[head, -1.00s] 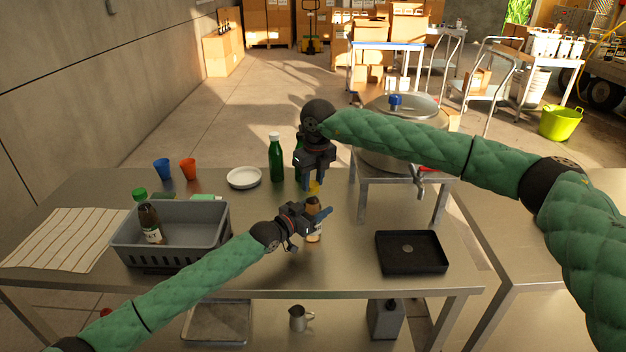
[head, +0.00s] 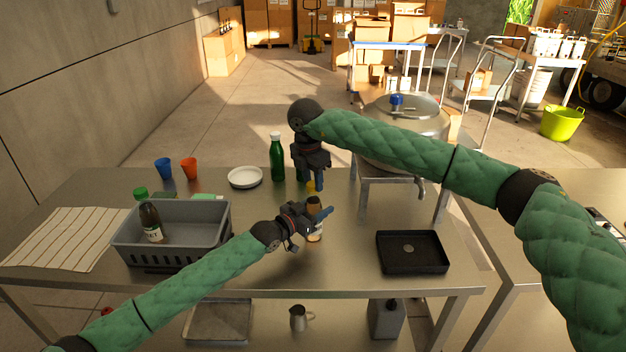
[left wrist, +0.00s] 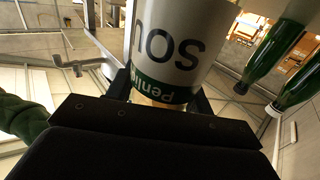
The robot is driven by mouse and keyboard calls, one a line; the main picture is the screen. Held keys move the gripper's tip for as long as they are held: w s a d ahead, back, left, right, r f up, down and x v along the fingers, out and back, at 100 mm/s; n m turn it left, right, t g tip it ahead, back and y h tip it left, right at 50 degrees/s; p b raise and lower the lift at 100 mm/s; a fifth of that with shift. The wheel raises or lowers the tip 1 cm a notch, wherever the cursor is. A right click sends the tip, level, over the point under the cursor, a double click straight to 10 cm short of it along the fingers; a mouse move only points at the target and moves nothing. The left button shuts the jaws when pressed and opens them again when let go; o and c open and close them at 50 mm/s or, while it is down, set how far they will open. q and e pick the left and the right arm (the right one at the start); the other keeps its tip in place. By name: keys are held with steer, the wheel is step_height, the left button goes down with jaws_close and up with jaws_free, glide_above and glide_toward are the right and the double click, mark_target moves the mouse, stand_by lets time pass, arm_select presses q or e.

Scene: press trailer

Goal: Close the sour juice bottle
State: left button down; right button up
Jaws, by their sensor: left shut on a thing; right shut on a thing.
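The sour juice bottle (head: 314,203) is a brown bottle standing upright over the metal table. My left gripper (head: 319,219) is shut around its body. In the left wrist view its white and green label (left wrist: 172,45) shows upside-down letters "SOU". My right gripper (head: 315,186) comes from above, shut on the yellow cap (head: 311,186) right over the bottle's neck. I cannot tell whether the cap touches the neck or sits on it. The bottle's lower part is partly hidden by the left gripper.
A green bottle (head: 277,158) and another partly hidden one stand behind. A grey crate (head: 190,243) with a green-capped bottle (head: 151,223) is left, a black tray (head: 411,252) right.

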steer(key=m, duration=0.6)
steer(key=shift+w+g, duration=0.15)
steer(key=shift+g, duration=0.25)
steer(key=m, duration=0.5)
steer(key=o, duration=0.9)
steer(key=shift+r, duration=0.1)
steer(key=shift+g, duration=0.3)
steer(key=shift+r, duration=2.15)
steer(key=shift+c, duration=0.3)
